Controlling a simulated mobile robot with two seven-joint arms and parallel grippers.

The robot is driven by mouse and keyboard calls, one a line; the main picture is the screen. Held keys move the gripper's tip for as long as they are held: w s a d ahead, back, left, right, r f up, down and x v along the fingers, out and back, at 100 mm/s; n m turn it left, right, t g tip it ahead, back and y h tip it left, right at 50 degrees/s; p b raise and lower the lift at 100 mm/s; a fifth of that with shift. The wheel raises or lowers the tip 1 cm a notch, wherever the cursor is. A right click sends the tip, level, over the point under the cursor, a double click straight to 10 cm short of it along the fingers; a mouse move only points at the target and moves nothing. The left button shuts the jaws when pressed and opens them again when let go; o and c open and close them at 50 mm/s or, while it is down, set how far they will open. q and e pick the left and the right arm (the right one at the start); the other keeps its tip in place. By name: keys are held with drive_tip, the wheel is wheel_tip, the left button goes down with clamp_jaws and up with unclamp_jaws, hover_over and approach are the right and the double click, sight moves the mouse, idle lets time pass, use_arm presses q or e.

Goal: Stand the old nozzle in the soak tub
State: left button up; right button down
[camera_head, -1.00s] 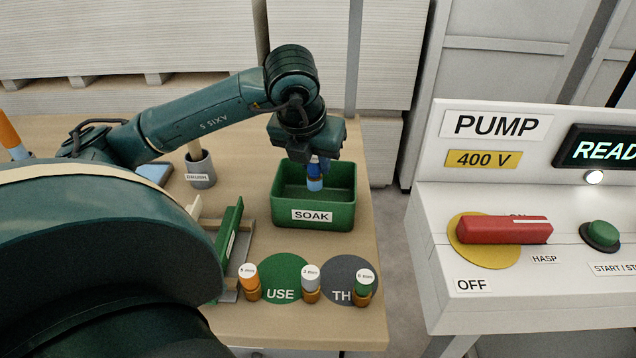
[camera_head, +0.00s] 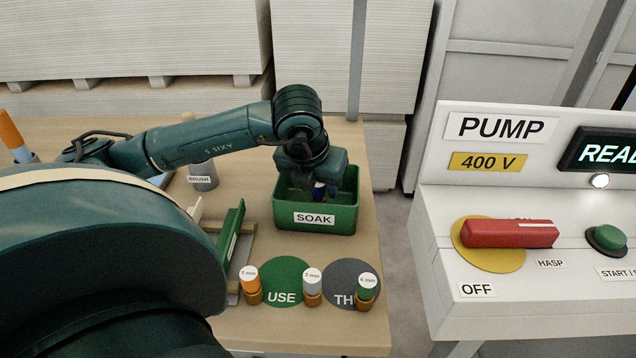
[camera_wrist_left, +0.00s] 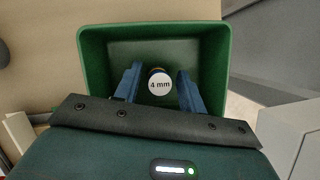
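The old nozzle (camera_wrist_left: 160,84), with a round white "4 mm" top, is inside the green soak tub (camera_head: 314,219), seen from above in the left wrist view. My left gripper (camera_wrist_left: 161,82) points down into the tub, its blue fingers on either side of the nozzle with a narrow gap showing at each side. In the head view the gripper (camera_head: 319,188) is low inside the tub. The tub's front wall hides the nozzle's lower part, so its contact with the floor cannot be seen. My right gripper is not in view.
Orange 5 mm (camera_head: 250,285), grey 3 mm (camera_head: 312,285) and green 6 mm (camera_head: 367,290) nozzles stand in front of the tub, by a green USE disc (camera_head: 282,271). A brush cup (camera_head: 203,176) stands to the left. The pump panel (camera_head: 470,205) is right of the bench, across a gap.

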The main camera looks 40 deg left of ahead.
use_arm(q)
drive_tip(key=shift+o, duration=0.4)
drive_tip(key=shift+r, duration=0.4)
drive_tip(key=p+v, duration=0.1)
drive_tip(key=v, duration=1)
drive_tip(key=shift+s+r, duration=0.2)
drive_tip(key=shift+d, duration=0.1)
